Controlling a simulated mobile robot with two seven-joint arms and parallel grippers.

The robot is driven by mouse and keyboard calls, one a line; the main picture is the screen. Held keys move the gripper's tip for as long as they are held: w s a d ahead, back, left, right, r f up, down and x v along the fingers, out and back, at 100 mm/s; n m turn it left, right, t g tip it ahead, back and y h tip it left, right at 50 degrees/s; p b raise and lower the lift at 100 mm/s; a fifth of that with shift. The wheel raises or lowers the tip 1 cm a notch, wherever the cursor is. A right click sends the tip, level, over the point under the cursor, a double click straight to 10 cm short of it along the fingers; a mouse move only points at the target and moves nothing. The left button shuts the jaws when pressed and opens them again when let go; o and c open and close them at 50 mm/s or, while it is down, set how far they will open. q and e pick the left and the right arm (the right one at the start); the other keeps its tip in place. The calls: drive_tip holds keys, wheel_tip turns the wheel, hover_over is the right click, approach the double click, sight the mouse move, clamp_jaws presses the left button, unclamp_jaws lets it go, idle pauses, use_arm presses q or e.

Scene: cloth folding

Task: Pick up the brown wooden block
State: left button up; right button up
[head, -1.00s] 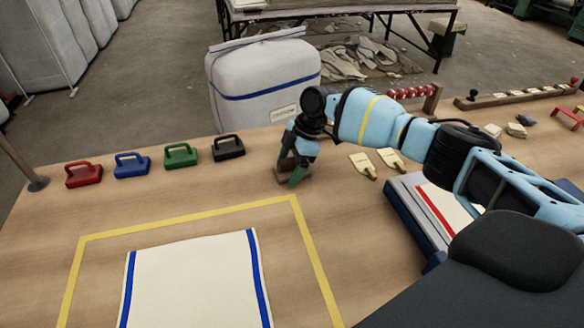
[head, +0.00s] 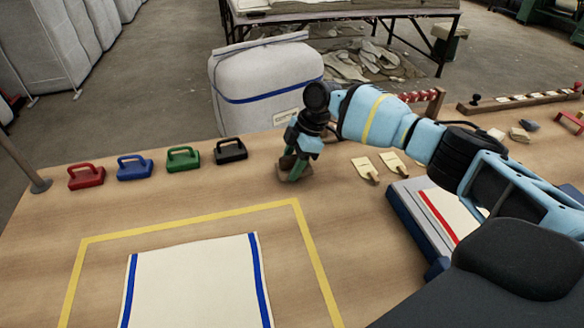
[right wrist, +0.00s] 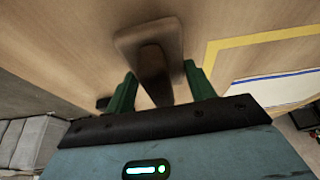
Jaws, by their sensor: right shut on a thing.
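The brown wooden block (right wrist: 138,38) has a flat base and a raised grip. It shows in the right wrist view between my green fingers, and small and partly covered in the head view. My right gripper (head: 293,165) is shut on its raised grip, fingers pointing down, behind the yellow outline's far right corner. Whether the block's base is off the table cannot be told. My left gripper is not in view.
Black (head: 230,151), green (head: 183,158), blue (head: 134,167) and red (head: 86,176) handled blocks stand left along the table's back edge. A cream cloth with blue stripes (head: 195,285) lies inside the yellow outline. Cream tags (head: 365,168) lie to the right.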

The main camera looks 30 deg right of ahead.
drive_tip(key=shift+r, duration=0.85)
drive_tip(key=s, duration=0.5)
drive_tip(key=s+d+r+p, duration=0.1)
drive_tip(key=s, duration=0.4)
drive_tip(key=s+d, duration=0.1)
drive_tip(key=s, duration=0.5)
drive_tip(key=shift+r, duration=0.15)
drive_tip(key=shift+w, duration=0.1)
drive_tip(key=o, duration=0.5)
drive_tip(key=shift+c, duration=1.3)
drive_tip(key=shift+a, duration=0.1)
